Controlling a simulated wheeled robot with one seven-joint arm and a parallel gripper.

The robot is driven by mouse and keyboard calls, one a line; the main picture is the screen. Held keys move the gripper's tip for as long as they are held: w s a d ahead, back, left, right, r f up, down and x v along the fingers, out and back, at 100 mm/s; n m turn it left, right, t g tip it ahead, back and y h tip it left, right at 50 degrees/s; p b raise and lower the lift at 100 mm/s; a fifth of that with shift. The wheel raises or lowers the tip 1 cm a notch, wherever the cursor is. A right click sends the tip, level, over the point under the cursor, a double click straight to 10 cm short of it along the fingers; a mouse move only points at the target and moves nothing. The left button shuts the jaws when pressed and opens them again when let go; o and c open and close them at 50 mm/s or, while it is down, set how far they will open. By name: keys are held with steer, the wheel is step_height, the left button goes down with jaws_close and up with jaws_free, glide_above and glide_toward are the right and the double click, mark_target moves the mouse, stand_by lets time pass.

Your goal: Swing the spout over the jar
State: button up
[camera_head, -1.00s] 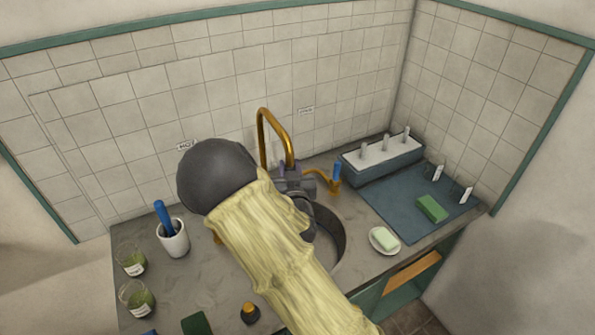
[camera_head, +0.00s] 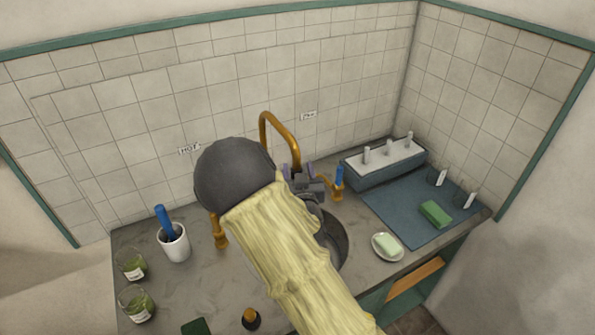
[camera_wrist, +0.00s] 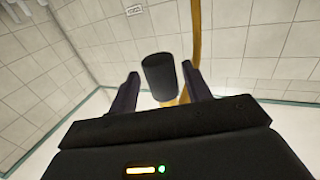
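The brass spout (camera_head: 282,128) rises behind the sink in a tall arch, its end coming down behind my gripper. My gripper (camera_head: 299,170) is at that end, fingers upright and apart. In the wrist view a dark cylinder (camera_wrist: 159,76) shows between the open fingers, with gaps beside it; brass pipe (camera_wrist: 194,45) rises behind. I cannot tell whether either finger touches it. Glass jars with green contents (camera_head: 131,263) stand at the left end of the counter. Small clear labelled vessels (camera_head: 437,176) stand at the right. Most of the sink (camera_head: 337,240) is hidden by my arm.
Brass taps flank the sink, one left (camera_head: 220,232) and one right with a blue handle (camera_head: 339,180). A white cup (camera_head: 174,243) holds a blue handle. A soap dish (camera_head: 387,247) sits by the sink.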

steer(key=shift+s+a, duration=0.1)
steer(key=s+p, duration=0.8)
steer(key=s, duration=0.1)
steer(key=shift+s+r, duration=0.2)
steer(key=shift+s, duration=0.1)
stand_by(0.4)
steer(key=s+p, duration=0.7)
steer(key=p, duration=0.2)
steer(key=shift+s+d+f, duration=0.2)
steer(key=shift+s+f, duration=0.05)
steer(key=shift+s, duration=0.1)
steer(key=shift+w, duration=0.1)
